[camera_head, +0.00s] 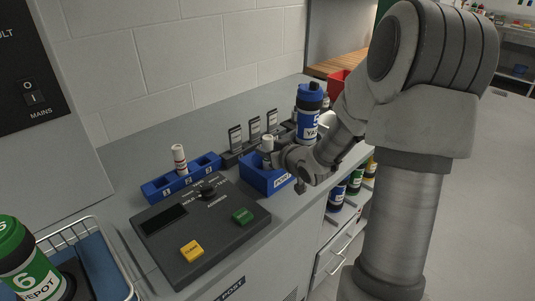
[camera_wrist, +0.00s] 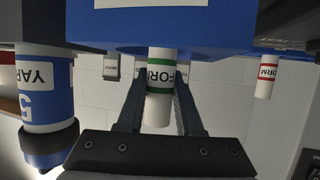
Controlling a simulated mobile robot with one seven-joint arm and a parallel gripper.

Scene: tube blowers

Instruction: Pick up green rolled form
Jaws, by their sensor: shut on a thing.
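The green rolled form (camera_wrist: 159,100) is a white tube with a green band marked FORM. In the wrist view, which looks upside down, it stands between the two dark fingers of my gripper (camera_wrist: 160,88), which are shut on it. Its far end meets the blue tray (camera_wrist: 215,30). In the head view the white top of the form (camera_head: 267,143) shows at the blue tray (camera_head: 258,178), with my gripper (camera_head: 271,156) beside it. I cannot tell whether its base still touches the tray floor.
A red-banded form (camera_head: 180,158) stands in a blue slotted rack (camera_head: 160,190) to the left. A blue bottle marked 5 (camera_head: 309,115) stands close behind my gripper. Several dark labelled holders (camera_head: 254,130) line the back. A control box (camera_head: 200,235) with buttons lies in front.

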